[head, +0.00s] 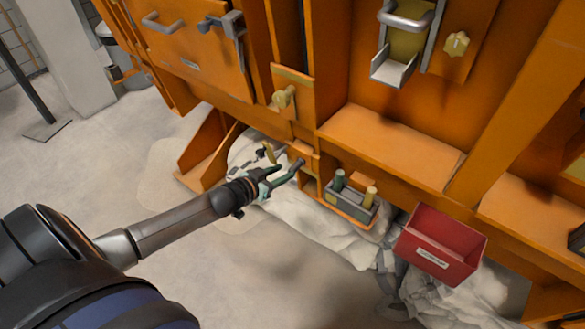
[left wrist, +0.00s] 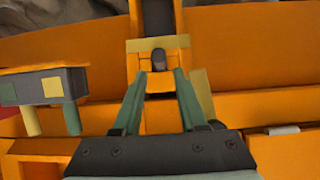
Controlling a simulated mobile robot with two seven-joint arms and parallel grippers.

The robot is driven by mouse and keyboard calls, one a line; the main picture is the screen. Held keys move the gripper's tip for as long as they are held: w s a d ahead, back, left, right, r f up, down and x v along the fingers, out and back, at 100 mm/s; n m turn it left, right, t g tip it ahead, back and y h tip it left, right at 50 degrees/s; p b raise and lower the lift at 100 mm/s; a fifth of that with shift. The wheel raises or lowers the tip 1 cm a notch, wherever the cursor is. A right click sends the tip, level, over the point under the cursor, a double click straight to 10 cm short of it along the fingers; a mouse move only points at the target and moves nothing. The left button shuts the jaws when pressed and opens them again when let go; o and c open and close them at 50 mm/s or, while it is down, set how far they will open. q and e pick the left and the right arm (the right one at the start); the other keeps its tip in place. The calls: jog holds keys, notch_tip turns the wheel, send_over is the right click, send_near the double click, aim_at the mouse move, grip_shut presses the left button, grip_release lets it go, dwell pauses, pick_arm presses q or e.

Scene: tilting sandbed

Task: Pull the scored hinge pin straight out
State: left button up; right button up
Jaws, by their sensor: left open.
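My left gripper (head: 284,170) reaches in from the left, low in front of the orange machine, with its jaws apart. In the left wrist view its two green fingers (left wrist: 161,76) stand on either side of a small orange bracket with a yellowish bar (left wrist: 158,43). A short dark grey pin end (left wrist: 159,62), likely the hinge pin, shows in the bracket between the fingertips. I see no finger clearly touching it. No score mark can be made out at this size. In the head view the pin is hard to separate from the fingers. My right gripper is not in view.
A grey holder (head: 350,204) with green and yellow pegs sits right of the gripper. A red bin (head: 440,244) stands further right. A yellowish knob (head: 284,97) sticks out above.

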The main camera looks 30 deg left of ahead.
aim_at(294, 166)
pick_arm(q)
jog(key=shift+b+x, duration=0.6)
jog(key=shift+x, duration=2.45)
grip_shut()
jog(key=shift+r, duration=0.1)
